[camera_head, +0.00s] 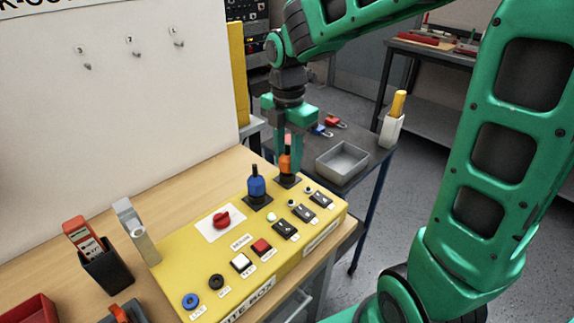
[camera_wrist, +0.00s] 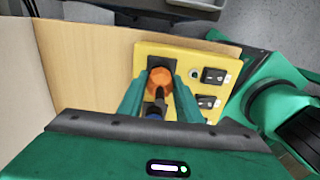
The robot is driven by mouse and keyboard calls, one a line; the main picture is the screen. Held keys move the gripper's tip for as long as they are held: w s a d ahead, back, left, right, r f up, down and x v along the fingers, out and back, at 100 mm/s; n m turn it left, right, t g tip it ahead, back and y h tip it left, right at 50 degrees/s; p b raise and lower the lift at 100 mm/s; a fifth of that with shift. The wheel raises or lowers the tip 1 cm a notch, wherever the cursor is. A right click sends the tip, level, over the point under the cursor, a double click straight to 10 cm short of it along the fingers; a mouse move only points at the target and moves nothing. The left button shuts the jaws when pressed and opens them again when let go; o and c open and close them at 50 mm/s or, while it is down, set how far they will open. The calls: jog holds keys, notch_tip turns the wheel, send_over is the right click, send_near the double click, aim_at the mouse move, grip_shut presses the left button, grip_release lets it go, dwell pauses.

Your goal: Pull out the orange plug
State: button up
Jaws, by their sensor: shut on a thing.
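The orange plug (camera_head: 285,161) stands upright at the far end of the yellow box (camera_head: 217,262), over a dark square socket plate (camera_head: 288,181). My gripper (camera_head: 288,160) points down from above with its green fingers shut around the plug. In the wrist view the orange plug (camera_wrist: 160,81) shows between the fingertips of my gripper (camera_wrist: 160,92). I cannot tell whether the plug is still seated in its socket. A blue plug (camera_head: 257,184) stands in the neighbouring socket, nearer the camera, and partly shows in the wrist view (camera_wrist: 155,108).
The box top carries a red rotary knob (camera_head: 221,219), push buttons and black rocker switches (camera_head: 285,229). A dark holder (camera_head: 104,268) with a red tag stands left of the box. A grey tray (camera_head: 342,160) lies on the side table behind. A white board rises at the left.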

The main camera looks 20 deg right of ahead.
aim_at(288, 146)
jog(key=shift+r, duration=1.5)
jog(key=shift+r, duration=2.4)
